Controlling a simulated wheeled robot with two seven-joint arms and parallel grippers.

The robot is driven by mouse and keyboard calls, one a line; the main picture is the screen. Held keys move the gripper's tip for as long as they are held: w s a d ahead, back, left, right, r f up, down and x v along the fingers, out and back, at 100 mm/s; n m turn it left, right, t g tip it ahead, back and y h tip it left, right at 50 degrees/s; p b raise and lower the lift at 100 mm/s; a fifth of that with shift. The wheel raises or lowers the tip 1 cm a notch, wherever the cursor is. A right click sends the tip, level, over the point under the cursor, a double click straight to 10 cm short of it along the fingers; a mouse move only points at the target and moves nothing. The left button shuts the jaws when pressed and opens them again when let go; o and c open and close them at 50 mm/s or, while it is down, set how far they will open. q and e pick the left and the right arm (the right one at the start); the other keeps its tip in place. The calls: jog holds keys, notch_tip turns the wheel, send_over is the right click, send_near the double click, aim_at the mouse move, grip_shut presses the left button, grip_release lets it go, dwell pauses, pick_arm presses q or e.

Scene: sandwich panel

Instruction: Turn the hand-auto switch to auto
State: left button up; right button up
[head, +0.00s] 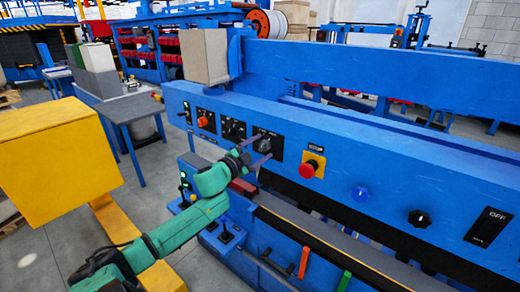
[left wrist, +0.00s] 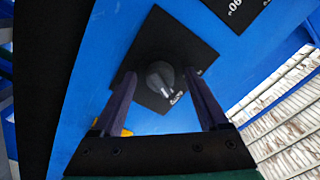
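The hand-auto switch is a dark grey round knob (left wrist: 160,77) on a black square plate with white lettering, on the blue panel. In the left wrist view it lies between the tips of my left gripper (left wrist: 159,84), with a gap visible on each side. The lettering is partly hidden and too small to read fully. In the head view my left gripper (head: 258,151) reaches the switch plate (head: 272,139) from the lower left, its fingers in front of the plate. It is open and holds nothing. My right gripper is not in view.
Other controls sit along the blue panel (head: 390,165): a red stop button on yellow (head: 311,164), a blue knob (head: 361,193), a black knob (head: 419,218) and an OFF switch (head: 488,226). An orange-red knob (head: 203,121) is left of the gripper. A yellow box (head: 55,160) stands at left.

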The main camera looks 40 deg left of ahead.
pick_arm(q)
jog(key=shift+s, duration=0.15)
jog(key=shift+s+f, duration=0.15)
jog(key=shift+s, duration=0.1)
jog(key=s, duration=1.3)
jog(key=shift+s+d+b, duration=0.15)
jog(key=shift+s+b, duration=0.2)
jog(key=shift+s, duration=0.05)
